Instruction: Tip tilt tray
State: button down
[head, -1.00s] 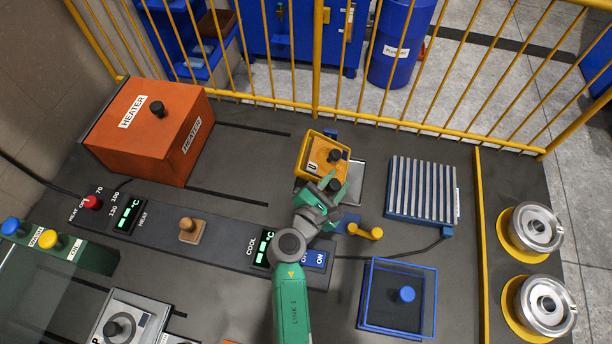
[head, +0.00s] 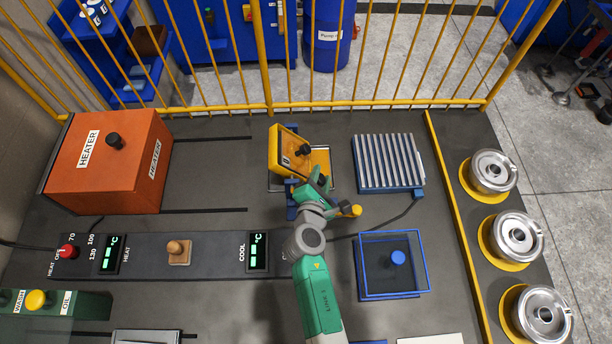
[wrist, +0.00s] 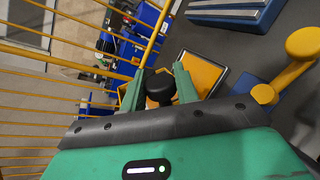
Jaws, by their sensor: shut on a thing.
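The tilt tray (head: 277,152) is a yellow box in the middle of the bench in the head view, tipped at an angle on a blue stand (head: 292,212). A black knob (head: 304,150) shows on it. My gripper (head: 319,177) is at its near right side. In the wrist view my gripper (wrist: 159,84) is shut on a black knob (wrist: 159,88), with green fingers on both sides. The tray's yellow panel (wrist: 205,73) shows behind them. My arm hides part of the stand and the near side of the tray.
A yellow ball-ended lever (head: 349,211) stands close right of my gripper. A ribbed blue rack (head: 388,163), a clear blue-edged box (head: 394,265) and an orange heater (head: 108,162) stand around. A yellow fence (head: 380,103) runs behind.

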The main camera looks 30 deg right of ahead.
jog(key=shift+f, duration=0.15)
dwell(0.5)
jog(key=c, duration=1.1)
grip_release()
jog(key=shift+d, duration=0.1)
jog(key=shift+s, duration=0.1)
jog(key=p+v, duration=0.2)
jog(key=v, duration=0.5)
jog(key=shift+s+a, duration=0.25)
